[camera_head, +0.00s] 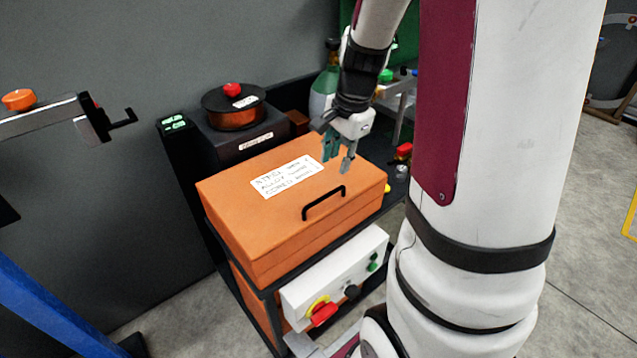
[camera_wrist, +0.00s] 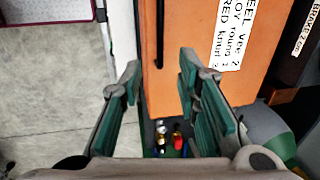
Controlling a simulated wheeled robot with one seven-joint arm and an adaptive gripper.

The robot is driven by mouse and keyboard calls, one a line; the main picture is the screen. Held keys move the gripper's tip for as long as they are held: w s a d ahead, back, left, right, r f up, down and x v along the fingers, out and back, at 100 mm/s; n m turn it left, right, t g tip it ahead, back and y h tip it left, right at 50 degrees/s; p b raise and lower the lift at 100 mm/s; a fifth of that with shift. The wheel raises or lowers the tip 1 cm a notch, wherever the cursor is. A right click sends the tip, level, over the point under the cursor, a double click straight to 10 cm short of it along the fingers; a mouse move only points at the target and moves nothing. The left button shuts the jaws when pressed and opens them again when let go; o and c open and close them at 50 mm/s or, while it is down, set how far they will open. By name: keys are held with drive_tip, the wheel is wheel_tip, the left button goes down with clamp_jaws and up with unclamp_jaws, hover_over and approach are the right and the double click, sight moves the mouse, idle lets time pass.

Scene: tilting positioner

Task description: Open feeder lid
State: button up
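The feeder is an orange box with an orange lid (camera_head: 235,190), which looks shut. A black bar handle (camera_head: 324,203) sits at the lid's front edge, and a white label (camera_head: 287,177) lies on top. My gripper (camera_head: 338,163) hangs over the right part of the lid, apart from the handle, its fingers spread with nothing between them. In the wrist view the open fingers (camera_wrist: 160,82) straddle the edge of the lid (camera_wrist: 186,30). The handle (camera_wrist: 159,35) shows beyond the fingertips. The exact height of the fingers above the lid is hard to tell.
A control panel (camera_head: 340,281) with a red and yellow switch is below the box's front. A spool housing (camera_head: 234,112) with a red knob stands behind. A green gas cylinder (camera_head: 322,90) is behind my gripper. Small coloured fittings (camera_wrist: 168,138) lie beside the box.

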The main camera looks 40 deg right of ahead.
sight(329, 194)
drive_tip(key=f, duration=0.3)
drive_tip(key=w+f, duration=0.1)
drive_tip(key=f, duration=0.3)
drive_tip(key=w+f, duration=0.1)
drive_tip(key=f, duration=0.3)
drive_tip(key=shift+w, duration=0.1)
clamp_jaws()
